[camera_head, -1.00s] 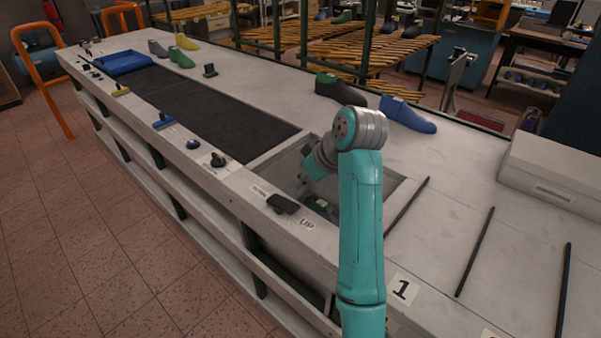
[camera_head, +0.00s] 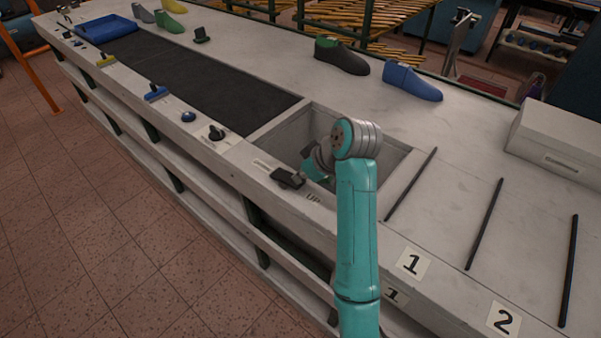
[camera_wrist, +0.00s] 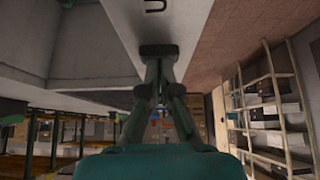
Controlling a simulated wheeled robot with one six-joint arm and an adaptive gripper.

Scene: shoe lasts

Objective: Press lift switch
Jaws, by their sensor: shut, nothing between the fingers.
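The lift switch (camera_head: 288,178) is a dark block on the front edge of the pale bench, between a small label (camera_head: 264,164) and the label marked UP (camera_head: 313,197). My gripper (camera_head: 304,180) is beside its right end in the head view, partly hidden by my arm; I cannot tell whether it touches the switch. In the wrist view my gripper (camera_wrist: 158,52) has its fingertips together, over the pale bench edge, with part of a label letter (camera_wrist: 155,6) just beyond. The switch is not clearly seen there.
A square recess (camera_head: 390,158) opens in the bench behind the switch. A black knob (camera_head: 216,132) and a blue button (camera_head: 188,116) stand to the left. A blue last (camera_head: 410,82) and a black last (camera_head: 340,56) lie at the back. Black bars (camera_head: 484,225) lie to the right.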

